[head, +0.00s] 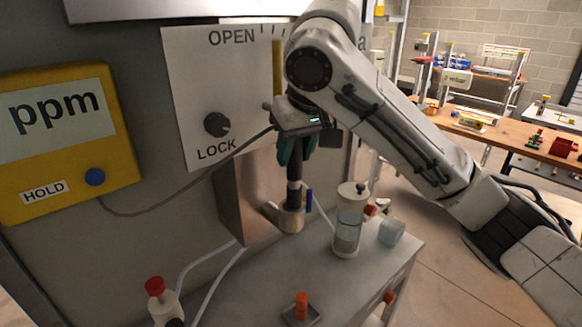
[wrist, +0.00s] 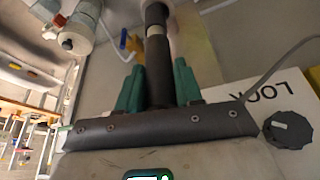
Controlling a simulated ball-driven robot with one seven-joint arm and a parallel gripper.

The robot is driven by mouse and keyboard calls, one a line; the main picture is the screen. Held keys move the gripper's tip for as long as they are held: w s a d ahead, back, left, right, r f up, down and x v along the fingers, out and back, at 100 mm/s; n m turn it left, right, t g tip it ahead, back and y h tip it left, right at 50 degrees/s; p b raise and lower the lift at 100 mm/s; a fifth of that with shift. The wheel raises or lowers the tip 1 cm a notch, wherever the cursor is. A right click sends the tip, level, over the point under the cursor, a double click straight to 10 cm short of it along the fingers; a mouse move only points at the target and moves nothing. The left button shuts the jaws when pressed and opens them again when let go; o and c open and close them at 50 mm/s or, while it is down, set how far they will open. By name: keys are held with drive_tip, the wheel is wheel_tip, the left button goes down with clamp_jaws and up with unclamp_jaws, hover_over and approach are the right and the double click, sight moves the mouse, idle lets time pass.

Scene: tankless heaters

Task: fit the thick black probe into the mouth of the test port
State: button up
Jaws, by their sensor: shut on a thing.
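My gripper (head: 294,150) has green fingers and is shut on the thick black probe (head: 294,171), which points straight down below the fingers. In the wrist view the probe (wrist: 158,68) runs between the green fingers (wrist: 159,84), with a pale band (wrist: 154,31) near its far end. The test port (head: 286,219) is a tan, upturned elbow pipe at the foot of a brownish metal panel. The probe's lower end meets the port's mouth in the head view. I cannot tell how far inside the mouth it is.
A cable runs from the yellow ppm meter (head: 62,140) to my gripper. A black LOCK knob (head: 217,125) is on the white panel. A clear cylinder (head: 348,225) stands right of the port. An orange-capped fitting (head: 301,306) and a red-capped bottle (head: 157,300) are nearer.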

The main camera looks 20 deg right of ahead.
sight(292, 173)
drive_tip(key=shift+a+f, duration=0.2)
drive_tip(key=shift+f, duration=0.95)
drive_tip(key=shift+a+f, duration=0.15)
drive_tip(key=shift+f, duration=0.95)
clamp_jaws()
drive_tip(key=o, duration=1.1)
unclamp_jaws()
drive_tip(key=shift+w+d+f, duration=0.1)
drive_tip(key=v, duration=1.2)
drive_tip(key=shift+w+r+p, duration=0.2)
drive_tip(key=shift+r+p, duration=0.2)
drive_tip(key=shift+r, duration=0.05)
drive_tip(key=shift+f, duration=0.1)
